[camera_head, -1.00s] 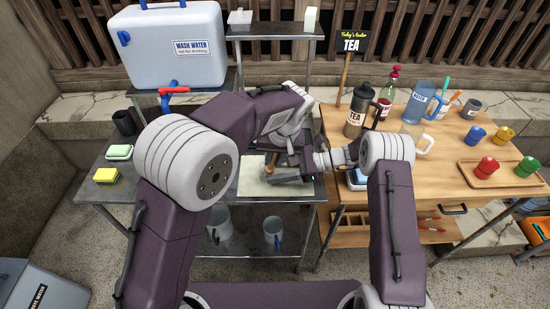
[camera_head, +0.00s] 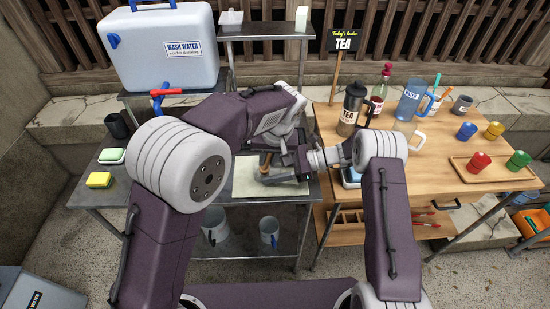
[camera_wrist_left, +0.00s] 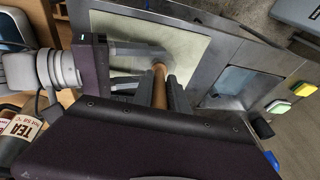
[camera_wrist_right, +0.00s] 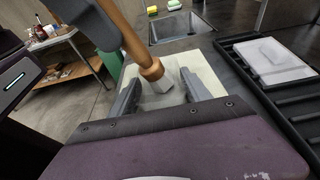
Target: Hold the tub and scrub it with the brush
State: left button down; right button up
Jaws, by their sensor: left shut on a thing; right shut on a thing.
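My left gripper (camera_wrist_left: 160,95) is shut on the wooden handle of the brush (camera_wrist_left: 159,72). The handle also shows in the head view (camera_head: 265,164), tilted, over a pale mat (camera_head: 242,186). In the right wrist view the brush (camera_wrist_right: 150,68) slants down to a pale end between the fingers of my right gripper (camera_wrist_right: 161,93). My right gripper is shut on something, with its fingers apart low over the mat. I cannot make out a tub wall there; what it holds is most likely the tub, see-through or hidden by fingers and brush. Contact between brush and tub cannot be told.
A sink basin (camera_wrist_right: 178,27) lies beyond the mat. A dark rack (camera_wrist_right: 268,88) with a pale flat piece stands beside it. A green sponge (camera_head: 112,156) and a yellow sponge (camera_head: 99,180) lie at left. The wooden table (camera_head: 440,150) at right holds a flask, bottle, jug and cups.

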pick_arm(q)
jog(key=shift+a, duration=0.15)
dwell(1.3)
dwell(1.2)
dwell(1.3)
